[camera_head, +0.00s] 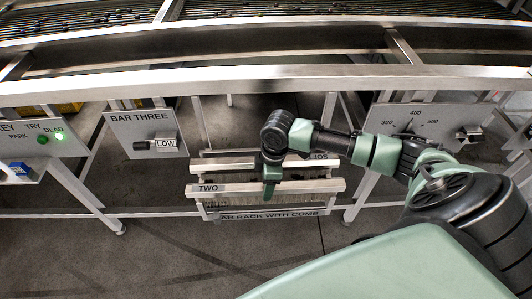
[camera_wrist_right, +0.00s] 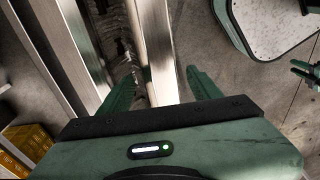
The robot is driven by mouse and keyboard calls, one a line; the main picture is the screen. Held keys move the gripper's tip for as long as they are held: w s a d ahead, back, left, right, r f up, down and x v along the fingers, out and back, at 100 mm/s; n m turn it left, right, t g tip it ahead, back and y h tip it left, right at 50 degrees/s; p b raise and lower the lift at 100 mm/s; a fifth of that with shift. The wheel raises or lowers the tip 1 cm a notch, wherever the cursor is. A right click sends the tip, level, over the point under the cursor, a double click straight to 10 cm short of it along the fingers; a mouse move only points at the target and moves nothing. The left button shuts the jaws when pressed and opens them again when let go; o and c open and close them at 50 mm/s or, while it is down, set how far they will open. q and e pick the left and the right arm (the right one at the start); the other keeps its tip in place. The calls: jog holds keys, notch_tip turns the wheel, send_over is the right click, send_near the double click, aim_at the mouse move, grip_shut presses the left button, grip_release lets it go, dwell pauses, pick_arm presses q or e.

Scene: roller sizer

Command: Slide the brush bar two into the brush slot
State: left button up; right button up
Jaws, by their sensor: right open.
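Brush bar two (camera_head: 225,188), a pale rail marked TWO with bristles below it, lies level on the front of the bar rack (camera_head: 285,213). It also shows in the right wrist view as a bright metal bar (camera_wrist_right: 153,45). My right gripper (camera_head: 269,190) is over the middle of this bar, pointing down. In the right wrist view my right gripper (camera_wrist_right: 161,76) is open, with one finger on each side of the bar. A small green gripper (camera_wrist_right: 303,70), seemingly my left, is cut by that view's right edge. I cannot make out the brush slot.
Another bar (camera_head: 225,161) lies behind on the rack. A BAR THREE panel (camera_head: 143,132) with a LOW switch is left of it, a dial panel (camera_head: 420,122) right. A long machine rail (camera_head: 270,80) crosses above. The floor in front is clear.

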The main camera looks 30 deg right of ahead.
grip_shut()
jog(key=shift+r, duration=0.1)
notch_tip(320, 180, up, 20)
jog(key=shift+p, duration=0.35)
dwell(0.5)
